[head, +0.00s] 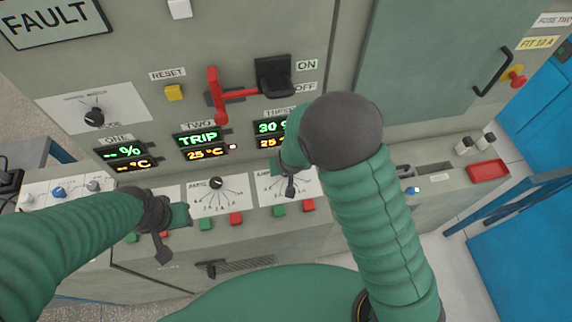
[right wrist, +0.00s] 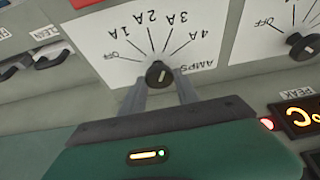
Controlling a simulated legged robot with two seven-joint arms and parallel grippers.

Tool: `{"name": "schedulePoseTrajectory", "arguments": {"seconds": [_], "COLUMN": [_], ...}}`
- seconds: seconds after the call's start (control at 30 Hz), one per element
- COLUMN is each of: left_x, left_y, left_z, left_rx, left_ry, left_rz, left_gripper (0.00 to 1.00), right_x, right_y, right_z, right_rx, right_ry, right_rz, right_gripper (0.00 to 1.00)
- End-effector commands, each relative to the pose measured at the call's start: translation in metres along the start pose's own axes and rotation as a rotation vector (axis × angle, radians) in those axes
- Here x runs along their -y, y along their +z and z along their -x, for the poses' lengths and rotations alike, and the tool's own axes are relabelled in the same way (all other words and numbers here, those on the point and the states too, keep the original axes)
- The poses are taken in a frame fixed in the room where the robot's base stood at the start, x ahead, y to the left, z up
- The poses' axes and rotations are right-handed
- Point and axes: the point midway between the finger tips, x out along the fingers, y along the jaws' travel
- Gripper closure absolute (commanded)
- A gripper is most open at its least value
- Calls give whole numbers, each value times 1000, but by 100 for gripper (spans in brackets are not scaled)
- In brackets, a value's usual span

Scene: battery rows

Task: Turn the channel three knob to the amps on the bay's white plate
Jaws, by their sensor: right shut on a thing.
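My right gripper (right wrist: 160,92) is shut on the black dial knob (right wrist: 158,74), one finger on each side. The knob's white dial plate (right wrist: 105,70) reads OFF, 1A, 2A, 3A, 4A and AMPS, upside down in the right wrist view; I cannot tell exactly which mark the knob points at. In the head view the right gripper (head: 290,183) is over the third dial plate (head: 306,184), below the third display (head: 270,128), and partly hidden by my arm. A small white plate (head: 439,177) by the slot at right is unreadable. My left gripper (head: 162,246) hangs before the panel, empty as far as visible.
The second dial knob (head: 216,183) is beside it; it also shows in the right wrist view (right wrist: 303,47). Red buttons (head: 236,218) and green buttons (head: 279,210) line the ledge. A red lever (head: 215,95), black switch (head: 274,75) and red tray (head: 487,171) are around. Display two reads TRIP.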

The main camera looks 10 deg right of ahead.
Motion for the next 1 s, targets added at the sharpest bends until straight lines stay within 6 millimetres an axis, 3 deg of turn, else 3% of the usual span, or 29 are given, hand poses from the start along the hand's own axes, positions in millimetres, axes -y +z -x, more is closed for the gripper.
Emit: {"name": "schedulePoseTrajectory", "arguments": {"seconds": [0.47,0.5,0.63,1.0], "left_x": [0,0,0,0], "left_y": [0,0,0,-2], "left_z": [1,1,1,8], "left_rx": [0,0,0,0], "left_ry": [0,0,0,0], "left_rz": [0,0,0,0], "left_gripper": [66,66,66,66], "right_x": [1,1,1,1], "right_y": [5,5,4,0], "right_z": [-2,-2,-1,7], "right_rx": [12,13,10,5], "right_ry": [5,5,5,4], "right_rz": [-11,-11,-11,-11], "right_gripper": [100,60,43,42]}}
